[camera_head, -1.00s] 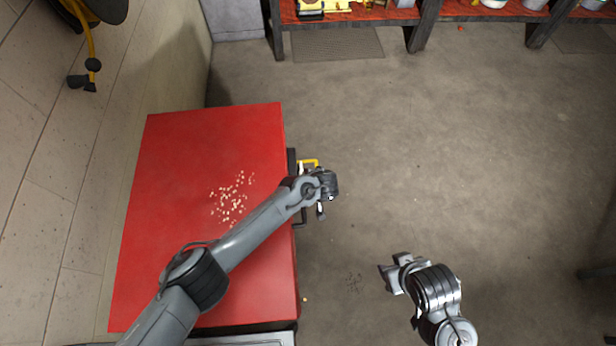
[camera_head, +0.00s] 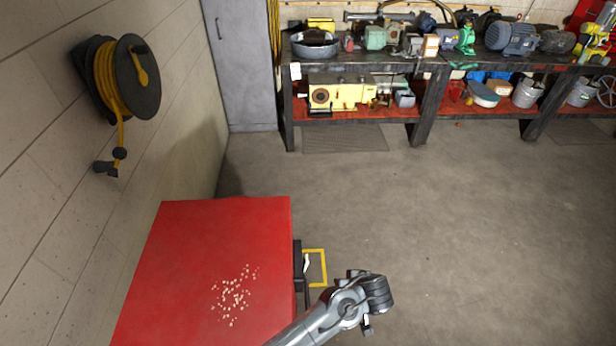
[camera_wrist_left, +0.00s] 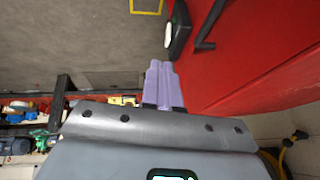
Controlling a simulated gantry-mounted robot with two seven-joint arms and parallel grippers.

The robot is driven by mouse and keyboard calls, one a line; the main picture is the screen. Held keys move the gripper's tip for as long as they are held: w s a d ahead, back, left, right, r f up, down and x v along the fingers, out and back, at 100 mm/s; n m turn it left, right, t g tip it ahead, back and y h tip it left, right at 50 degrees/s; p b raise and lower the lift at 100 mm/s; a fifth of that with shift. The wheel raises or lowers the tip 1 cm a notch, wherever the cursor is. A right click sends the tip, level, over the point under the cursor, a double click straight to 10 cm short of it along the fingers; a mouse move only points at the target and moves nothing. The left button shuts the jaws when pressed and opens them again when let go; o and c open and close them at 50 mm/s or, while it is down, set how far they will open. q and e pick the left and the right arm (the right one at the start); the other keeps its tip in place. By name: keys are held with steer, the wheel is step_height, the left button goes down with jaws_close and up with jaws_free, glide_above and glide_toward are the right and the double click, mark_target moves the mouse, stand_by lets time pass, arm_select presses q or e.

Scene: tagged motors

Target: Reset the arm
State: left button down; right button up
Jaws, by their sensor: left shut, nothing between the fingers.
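My left arm reaches in from the bottom of the head view, and its wrist is beside the red cabinet (camera_head: 215,235), to the right of its edge. My left gripper (camera_head: 368,327) is small and mostly hidden under the wrist there. In the left wrist view the two pale purple fingers of the left gripper (camera_wrist_left: 163,65) are together, with nothing between them. They appear over the floor, close to the cabinet's red side (camera_wrist_left: 262,65) in that picture. My right gripper is not in view.
A yellow square outline (camera_head: 323,268) shows beside the cabinet's dark handle. Pale specks (camera_head: 233,295) lie on the cabinet top. A workbench (camera_head: 436,95) with motors and machines stands at the back. A hose reel (camera_head: 125,78) hangs on the left wall. The floor at right is clear.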

arm_select(q)
steer(key=s+a+r+g+h+p, duration=0.2)
steer(key=s+a+r+h+p, duration=0.15)
steer(key=s, duration=0.45)
steer(key=shift+h, duration=0.25)
steer(key=s+a+r+p, duration=0.1)
steer(key=s+a, duration=0.1)
steer(key=a, duration=0.3)
steer(key=s+a+r+p, duration=0.2)
steer(key=s+a, duration=0.1)
steer(key=a, duration=0.3)
steer(key=s+a+r+p, duration=0.1)
steer(key=s+a, duration=0.2)
steer(key=a, duration=0.2)
steer(key=shift+a+r+p, duration=0.2)
steer(key=shift+r+p, duration=0.05)
steer(key=shift+p, duration=0.15)
steer(key=s+a+r+p, duration=0.1)
steer(key=s+a+r, duration=0.2)
steer(key=a, duration=0.3)
steer(key=s+a+r+m+y+p, duration=0.1)
steer(key=s+a+r, duration=0.3)
steer(key=a, duration=0.3)
steer(key=shift+s+a+y, duration=0.3)
steer(key=shift+s, duration=0.05)
